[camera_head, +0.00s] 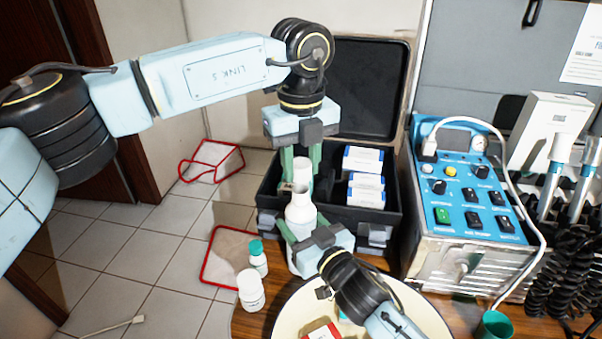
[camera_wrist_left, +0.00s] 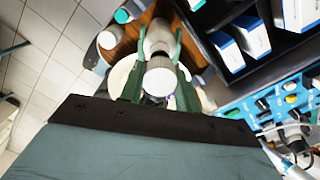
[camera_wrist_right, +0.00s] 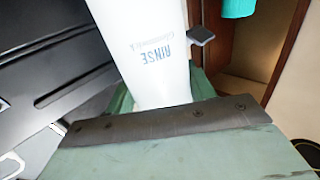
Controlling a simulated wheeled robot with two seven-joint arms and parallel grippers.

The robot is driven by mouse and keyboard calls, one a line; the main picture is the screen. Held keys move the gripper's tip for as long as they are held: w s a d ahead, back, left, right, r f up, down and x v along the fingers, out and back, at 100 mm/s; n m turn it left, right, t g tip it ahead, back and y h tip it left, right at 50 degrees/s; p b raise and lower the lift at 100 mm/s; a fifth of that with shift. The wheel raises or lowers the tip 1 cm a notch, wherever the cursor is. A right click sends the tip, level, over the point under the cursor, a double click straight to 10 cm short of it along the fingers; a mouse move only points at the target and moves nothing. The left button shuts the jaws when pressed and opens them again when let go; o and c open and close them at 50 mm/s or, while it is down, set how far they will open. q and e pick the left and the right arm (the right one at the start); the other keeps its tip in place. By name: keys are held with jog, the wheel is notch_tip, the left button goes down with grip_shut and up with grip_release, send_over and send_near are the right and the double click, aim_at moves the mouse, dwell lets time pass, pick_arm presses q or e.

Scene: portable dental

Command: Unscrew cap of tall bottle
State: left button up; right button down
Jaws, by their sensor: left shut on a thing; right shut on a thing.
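The tall white bottle (camera_head: 300,214) stands upright in the middle of the head view. Its side reads "RINSE" in the right wrist view (camera_wrist_right: 155,50). My right gripper (camera_head: 300,238) is shut on the bottle body from the right. The white cap (camera_head: 302,170) is above the bottle's shoulder, between the green fingers of my left gripper (camera_head: 301,168), which comes from above and is shut on it. The cap's round top also shows in the left wrist view (camera_wrist_left: 160,82).
A teal-capped small bottle (camera_head: 258,262) and a white bottle (camera_head: 250,290) stand left of the tall bottle. A round cream tray (camera_head: 420,305) is in front. An open black case (camera_head: 385,218) with boxes is behind; a blue control unit (camera_head: 470,195) is right.

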jog(key=shift+c, duration=2.3)
grip_release()
